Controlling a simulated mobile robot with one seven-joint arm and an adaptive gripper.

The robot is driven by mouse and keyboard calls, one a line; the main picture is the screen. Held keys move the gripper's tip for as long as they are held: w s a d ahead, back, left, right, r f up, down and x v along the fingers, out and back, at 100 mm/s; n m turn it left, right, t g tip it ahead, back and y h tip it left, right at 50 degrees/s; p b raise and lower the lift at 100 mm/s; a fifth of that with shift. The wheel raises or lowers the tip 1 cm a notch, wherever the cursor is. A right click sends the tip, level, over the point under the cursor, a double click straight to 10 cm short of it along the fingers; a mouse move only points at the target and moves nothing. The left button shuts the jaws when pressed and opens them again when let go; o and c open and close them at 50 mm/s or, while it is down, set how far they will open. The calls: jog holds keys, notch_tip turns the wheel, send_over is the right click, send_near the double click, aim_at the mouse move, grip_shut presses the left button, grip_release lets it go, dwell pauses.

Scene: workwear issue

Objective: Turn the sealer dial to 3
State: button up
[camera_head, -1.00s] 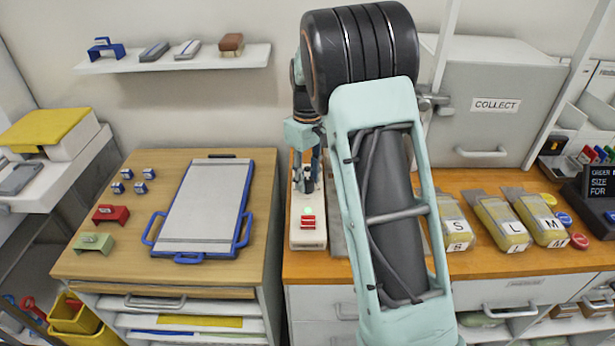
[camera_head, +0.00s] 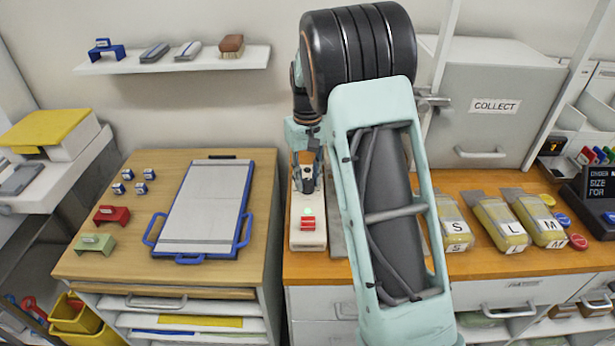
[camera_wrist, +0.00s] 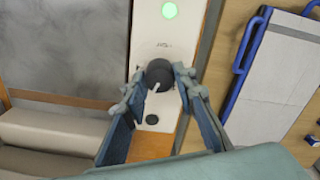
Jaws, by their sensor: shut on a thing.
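The sealer (camera_head: 308,235) is a long pale unit on the wooden counter, with a red block and a lit green lamp on top. In the wrist view its panel (camera_wrist: 146,50) shows the green lamp (camera_wrist: 169,11) and a round dark dial (camera_wrist: 159,74) with a light pointer mark. My gripper (camera_wrist: 160,87) has one finger on each side of the dial and is shut on it. In the head view my gripper (camera_head: 307,184) is over the far part of the sealer. The dial's numbers are too small to read.
A blue-handled tray (camera_head: 207,208) lies on the left table. Yellow packs (camera_head: 500,222) marked with sizes lie on the counter to the right. A grey COLLECT cabinet (camera_head: 497,85) stands behind them. A dark smooth plate (camera_wrist: 60,45) lies close beside the sealer.

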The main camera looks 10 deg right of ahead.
aim_at(308, 181)
jog(key=shift+m+p, duration=0.3)
jog(key=shift+m, duration=1.9)
jog(key=o, duration=1.2)
jog(key=shift+c, duration=0.2)
jog(key=shift+r, duration=0.1)
notch_tip(308, 181, up, 12)
